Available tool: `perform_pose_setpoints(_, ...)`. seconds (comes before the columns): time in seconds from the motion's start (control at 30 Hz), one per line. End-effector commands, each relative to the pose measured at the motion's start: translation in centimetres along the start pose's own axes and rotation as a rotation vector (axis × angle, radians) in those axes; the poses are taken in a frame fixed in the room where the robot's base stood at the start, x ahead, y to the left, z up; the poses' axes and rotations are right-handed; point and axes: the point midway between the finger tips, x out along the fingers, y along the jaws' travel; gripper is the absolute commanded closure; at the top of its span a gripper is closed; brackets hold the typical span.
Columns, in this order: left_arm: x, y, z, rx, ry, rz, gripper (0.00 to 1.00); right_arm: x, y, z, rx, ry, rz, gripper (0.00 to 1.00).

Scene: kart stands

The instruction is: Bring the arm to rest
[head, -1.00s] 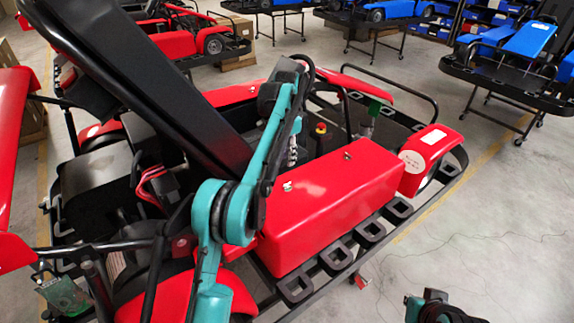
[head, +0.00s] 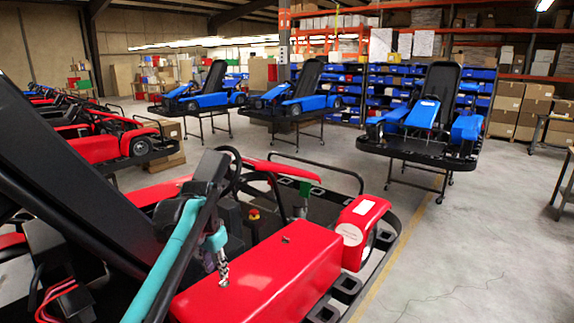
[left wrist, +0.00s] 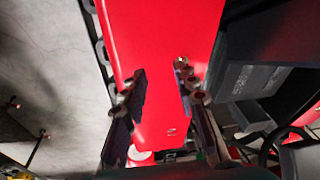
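My left arm reaches in from the bottom of the head view and bends down over a red kart's side box (head: 262,275). My left gripper (head: 221,264) hangs above or close to that box's top; the exact gap cannot be judged. In the left wrist view the two dark fingers of my left gripper (left wrist: 162,75) stand apart with nothing between them, and the red box (left wrist: 165,35) fills the view behind them. My right gripper is not in view.
The near red kart's black seat (head: 70,195), steering wheel (head: 230,165) and side rails crowd the left arm. Blue karts (head: 425,125) on stands are farther back, before shelves of blue bins. The grey floor (head: 480,240) at the right is clear.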

Motion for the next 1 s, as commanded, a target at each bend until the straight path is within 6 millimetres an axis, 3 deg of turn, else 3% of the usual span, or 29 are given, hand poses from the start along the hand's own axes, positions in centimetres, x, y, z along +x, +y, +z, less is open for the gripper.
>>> perform_pose_setpoints(0.03, 0.9, 1.2, 2.0, -0.027, 0.024, -0.011, 0.71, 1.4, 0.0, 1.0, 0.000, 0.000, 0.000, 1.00)
perform_pose_setpoints(0.27, 3.7, 6.2, 10.4, -0.172, 0.148, -0.057, 0.71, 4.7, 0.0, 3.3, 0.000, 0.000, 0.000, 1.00)
perform_pose_setpoints(0.6, 13.2, 13.2, 23.3, -0.372, 0.334, -0.087, 0.71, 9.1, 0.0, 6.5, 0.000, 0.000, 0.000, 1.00)
perform_pose_setpoints(0.8, 17.2, 15.3, 27.0, -0.436, 0.397, -0.088, 0.71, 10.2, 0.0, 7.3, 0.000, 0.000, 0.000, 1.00)
perform_pose_setpoints(1.0, 17.9, 15.6, 27.6, -0.450, 0.410, -0.087, 0.71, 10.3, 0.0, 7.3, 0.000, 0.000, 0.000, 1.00)
